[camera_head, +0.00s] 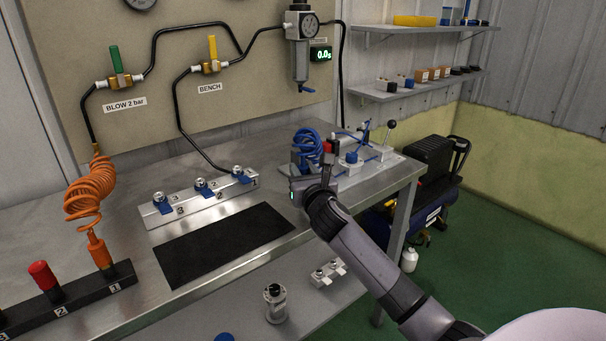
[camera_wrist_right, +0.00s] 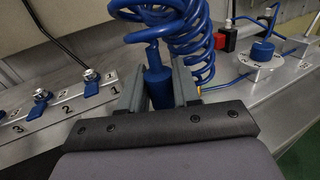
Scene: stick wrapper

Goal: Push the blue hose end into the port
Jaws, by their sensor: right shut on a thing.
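A coiled blue hose (camera_head: 308,145) hangs at the right part of the bench, above my right gripper (camera_head: 303,185). In the right wrist view the blue hose end (camera_wrist_right: 157,85) stands between the two grey fingers (camera_wrist_right: 157,95), and the coil (camera_wrist_right: 195,35) rises behind it. The right gripper is shut on this end. A silver manifold block (camera_head: 200,197) with fittings and blue levers, numbered 3, 2, 1, lies to the left of the gripper, apart from it; it also shows in the right wrist view (camera_wrist_right: 65,108). The hose end's tip is hidden. My left gripper is out of view.
A metal plate (camera_head: 383,168) with a blue round part (camera_wrist_right: 263,50) and a red block (camera_wrist_right: 224,38) lies right of the hose. A black mat (camera_head: 225,243) covers the bench front. An orange coiled hose (camera_head: 90,190) and black holder (camera_head: 65,305) are at left.

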